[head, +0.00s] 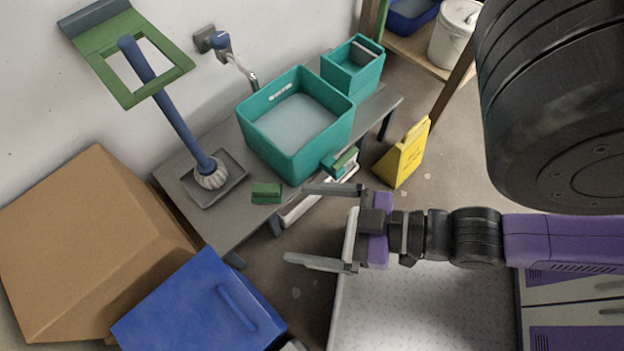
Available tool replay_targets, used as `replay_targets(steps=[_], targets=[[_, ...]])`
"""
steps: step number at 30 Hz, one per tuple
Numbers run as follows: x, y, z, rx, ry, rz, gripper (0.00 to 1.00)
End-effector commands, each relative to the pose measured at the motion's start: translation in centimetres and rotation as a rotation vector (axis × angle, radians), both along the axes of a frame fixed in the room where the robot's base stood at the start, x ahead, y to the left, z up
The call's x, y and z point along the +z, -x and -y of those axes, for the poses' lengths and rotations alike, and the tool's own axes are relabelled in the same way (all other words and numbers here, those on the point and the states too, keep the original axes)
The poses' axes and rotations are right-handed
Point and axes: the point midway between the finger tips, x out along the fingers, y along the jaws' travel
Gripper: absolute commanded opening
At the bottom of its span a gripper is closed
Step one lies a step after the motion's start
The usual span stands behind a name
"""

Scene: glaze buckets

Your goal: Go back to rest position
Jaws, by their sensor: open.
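My gripper (325,225) is open, with its two grey fingers apart and nothing between them. It points left, above the floor near the front edge of the grey bench (240,225). The purple and black arm stretches in from the right. A green sponge-like block (267,192) lies on the bench to the left of the upper finger. A teal basin (297,125) holding pale liquid stands on the bench beyond the gripper.
A brush (210,175) stands in a grey tray on the bench. A smaller teal bin (353,68) sits behind the basin. A yellow floor sign (403,155), a cardboard box (90,245) and a blue box (200,310) stand around. Bare floor shows below the gripper.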

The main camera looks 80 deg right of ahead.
Motion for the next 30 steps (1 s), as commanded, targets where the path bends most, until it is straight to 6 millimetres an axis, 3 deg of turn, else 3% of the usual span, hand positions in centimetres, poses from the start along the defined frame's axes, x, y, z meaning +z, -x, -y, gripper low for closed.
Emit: replay_targets(steps=[12,17,30], targets=[[0.8,0.2,-0.1,0.007,0.009,0.013,0.98],[2.1,0.2,0.0,0.006,0.008,0.013,0.98],[11.2,0.2,0.0,0.006,0.008,0.012,0.98]])
